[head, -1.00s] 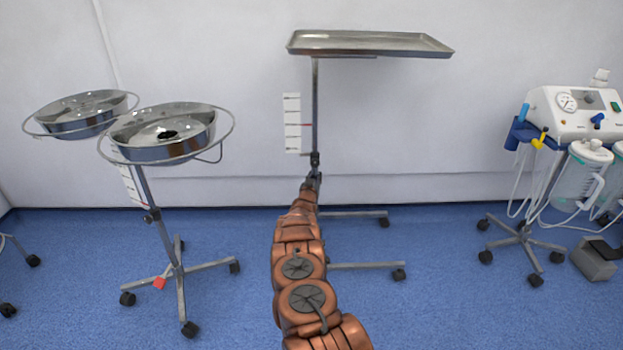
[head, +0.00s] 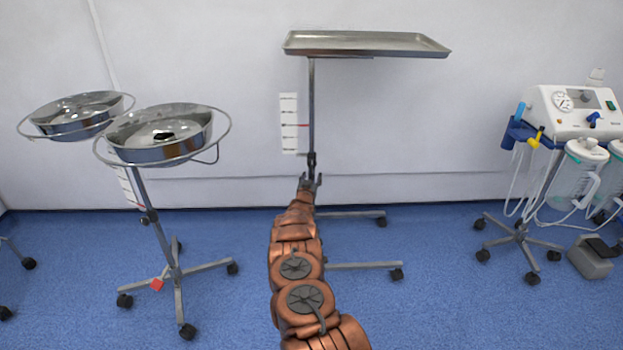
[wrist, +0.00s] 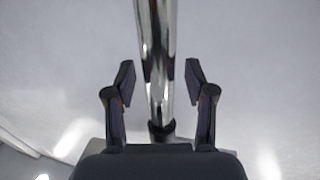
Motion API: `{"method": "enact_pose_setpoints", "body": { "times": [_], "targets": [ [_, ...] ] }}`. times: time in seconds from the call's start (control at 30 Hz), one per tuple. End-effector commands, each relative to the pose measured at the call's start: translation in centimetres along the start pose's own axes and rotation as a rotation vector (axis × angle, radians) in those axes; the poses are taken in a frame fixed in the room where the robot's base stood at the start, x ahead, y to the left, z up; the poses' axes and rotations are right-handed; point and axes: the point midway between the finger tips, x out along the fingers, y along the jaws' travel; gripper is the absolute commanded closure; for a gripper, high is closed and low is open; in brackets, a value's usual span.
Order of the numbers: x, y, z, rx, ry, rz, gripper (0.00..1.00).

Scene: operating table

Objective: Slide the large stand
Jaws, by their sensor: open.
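The large stand has a flat metal tray (head: 365,43) on an upright pole (head: 312,110). Its base legs (head: 362,265) on castors stretch right along the floor, partly hidden by my arm. My gripper (head: 311,180) is at the lower part of the pole. In the wrist view the chrome pole (wrist: 157,60) runs between the two open fingers of my gripper (wrist: 159,76), with a visible gap on each side. A dark collar (wrist: 162,130) on the pole shows close to the palm.
A stand with two ringed steel basins (head: 160,140) is to the left, its castored legs on the floor. A suction unit (head: 570,115) on a wheeled base and a grey pedal (head: 590,258) are at right. Blue floor (head: 440,240) is clear between. The wall is close behind.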

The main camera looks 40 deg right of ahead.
Motion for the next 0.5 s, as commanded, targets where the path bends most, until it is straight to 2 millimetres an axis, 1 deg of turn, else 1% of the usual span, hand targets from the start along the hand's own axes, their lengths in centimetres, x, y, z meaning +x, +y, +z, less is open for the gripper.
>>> {"method": "enact_pose_setpoints", "body": {
  "times": [0.5],
  "targets": [
    [-3.3, -0.1, -0.1, 0.001, -0.001, -0.002, 0.45]
  ]
}}
